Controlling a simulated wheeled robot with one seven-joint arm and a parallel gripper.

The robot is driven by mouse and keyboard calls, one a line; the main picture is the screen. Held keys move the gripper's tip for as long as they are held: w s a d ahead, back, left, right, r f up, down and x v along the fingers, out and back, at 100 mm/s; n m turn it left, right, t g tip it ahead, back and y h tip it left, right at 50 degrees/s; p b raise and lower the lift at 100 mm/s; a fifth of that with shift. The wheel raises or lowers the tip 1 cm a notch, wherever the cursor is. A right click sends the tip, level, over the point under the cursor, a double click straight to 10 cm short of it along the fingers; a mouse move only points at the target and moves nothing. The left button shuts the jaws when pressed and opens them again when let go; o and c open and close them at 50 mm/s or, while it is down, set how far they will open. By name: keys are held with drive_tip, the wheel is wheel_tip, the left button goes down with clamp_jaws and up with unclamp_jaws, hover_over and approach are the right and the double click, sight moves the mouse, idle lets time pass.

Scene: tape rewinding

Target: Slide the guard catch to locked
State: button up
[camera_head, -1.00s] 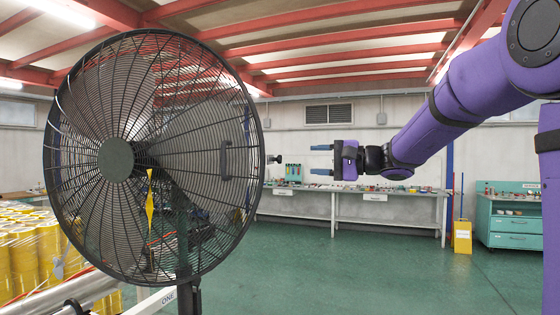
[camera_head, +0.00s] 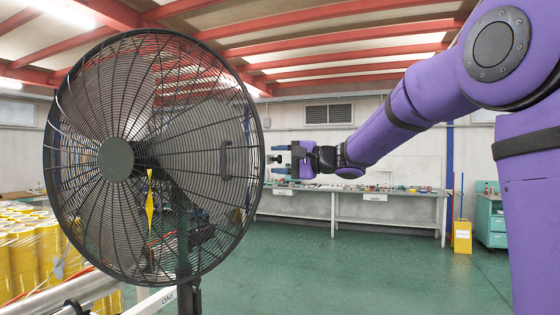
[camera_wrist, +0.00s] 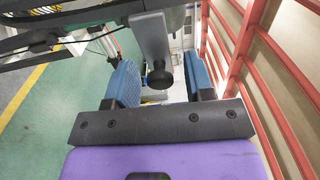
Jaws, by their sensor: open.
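The fan guard (camera_head: 225,90) is a large round black wire cage on the left of the head view. Its catch (camera_head: 274,159) is a small dark knob at the cage's right rim. In the wrist view the catch's knob (camera_wrist: 160,76) stands out from a grey plate (camera_wrist: 151,38). My gripper (camera_head: 279,159) is at the catch, with one blue finger above the knob and one below. In the wrist view my gripper (camera_wrist: 163,82) is open, and the knob lies between the fingers with gaps on both sides. I cannot see it touching either finger.
The guard has a dark handle (camera_head: 226,160) left of the catch. Yellow rolls (camera_head: 24,255) stand at lower left. A workbench (camera_head: 385,200) with small items runs along the back wall. The green floor (camera_head: 350,270) in front of it is clear.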

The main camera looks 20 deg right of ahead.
sight(270, 160)
drive_tip(key=shift+c, duration=0.3)
clamp_jaws()
drive_tip(key=shift+s+a, duration=0.4)
drive_tip(key=shift+s, duration=0.3)
drive_tip(key=shift+s+a, duration=0.4)
drive_tip(key=shift+s, duration=0.3)
drive_tip(key=shift+o, duration=0.3)
unclamp_jaws()
drive_tip(key=shift+s, duration=0.1)
drive_tip(key=v, duration=1)
drive_tip(key=shift+s+d, duration=0.25)
drive_tip(key=shift+d, duration=0.05)
